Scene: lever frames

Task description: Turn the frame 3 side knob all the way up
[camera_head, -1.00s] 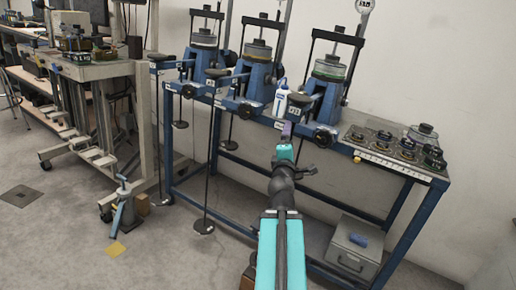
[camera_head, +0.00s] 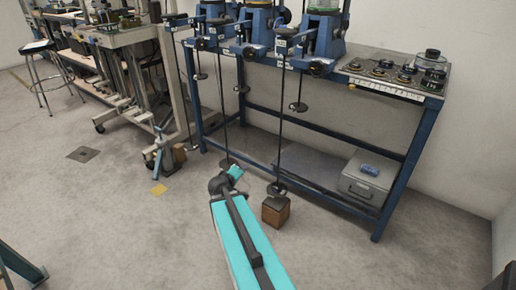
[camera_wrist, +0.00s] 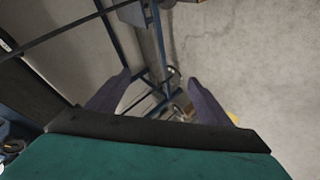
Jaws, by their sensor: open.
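Three blue lever frames stand in a row on the bench: a left one (camera_head: 212,14), a middle one (camera_head: 258,22) and a right one (camera_head: 326,35). Each has a dark round side knob low on its front: left (camera_head: 202,44), middle (camera_head: 249,52), right (camera_head: 319,68). I cannot read the number labels, so I cannot tell which is frame 3. Their tops are cut off in the head view. My gripper (camera_wrist: 160,97) is open and empty in the wrist view. In the head view my gripper (camera_head: 236,172) is low, before the bench and below the knobs, touching none.
Hanger rods with weights (camera_head: 298,106) hang below the bench front. A wooden block (camera_head: 275,210) stands on the floor beside my arm. A grey box (camera_head: 368,183) sits on the lower shelf. Small dark parts lie on the bench's right end.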

